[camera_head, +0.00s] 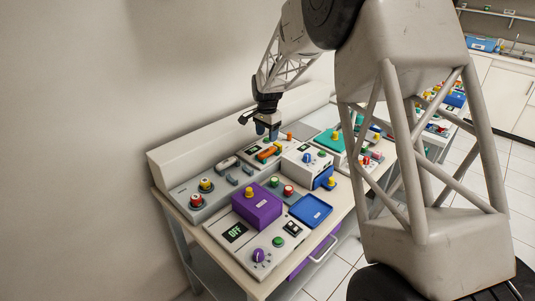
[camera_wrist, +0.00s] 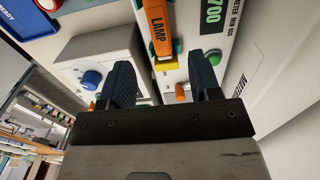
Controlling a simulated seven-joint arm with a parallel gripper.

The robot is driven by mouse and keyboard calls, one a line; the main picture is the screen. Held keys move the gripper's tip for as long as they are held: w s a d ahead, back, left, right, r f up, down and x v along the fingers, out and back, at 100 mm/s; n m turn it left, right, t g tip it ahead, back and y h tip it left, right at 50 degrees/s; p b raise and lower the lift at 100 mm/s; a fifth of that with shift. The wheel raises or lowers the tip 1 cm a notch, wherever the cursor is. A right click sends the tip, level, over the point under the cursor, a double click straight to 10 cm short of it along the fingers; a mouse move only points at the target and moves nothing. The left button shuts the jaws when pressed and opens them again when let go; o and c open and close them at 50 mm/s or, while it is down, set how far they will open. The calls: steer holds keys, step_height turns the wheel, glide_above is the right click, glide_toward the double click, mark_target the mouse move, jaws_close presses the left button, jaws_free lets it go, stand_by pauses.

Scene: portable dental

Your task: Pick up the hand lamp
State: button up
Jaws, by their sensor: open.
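The hand lamp is an orange bar (camera_head: 267,153) lying on the grey console on the bench. In the wrist view the hand lamp (camera_wrist: 158,25) carries the word LAMP, has a yellow end and sits between teal holder pieces. My gripper (camera_head: 267,133) is above the console, close to the lamp. In the wrist view my gripper (camera_wrist: 160,65) is open, with its two dark fingers apart and nothing between them. The lamp lies ahead of the fingertips, roughly in line with the gap. The lamp's far end is cut off by the frame edge.
A white box with a blue knob (camera_wrist: 92,79) stands beside the lamp; it also shows in the head view (camera_head: 306,166). A purple box (camera_head: 257,206) and a blue tray (camera_head: 311,209) are nearer. A raised back panel (camera_head: 205,147) runs along the wall.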

mark_target(267, 150)
steer(key=shift+f, duration=1.25)
steer(key=shift+f, duration=0.1)
steer(key=shift+w+d+f, duration=0.1)
steer(key=shift+f, duration=2.4)
jaws_close()
steer(key=shift+r, duration=0.1)
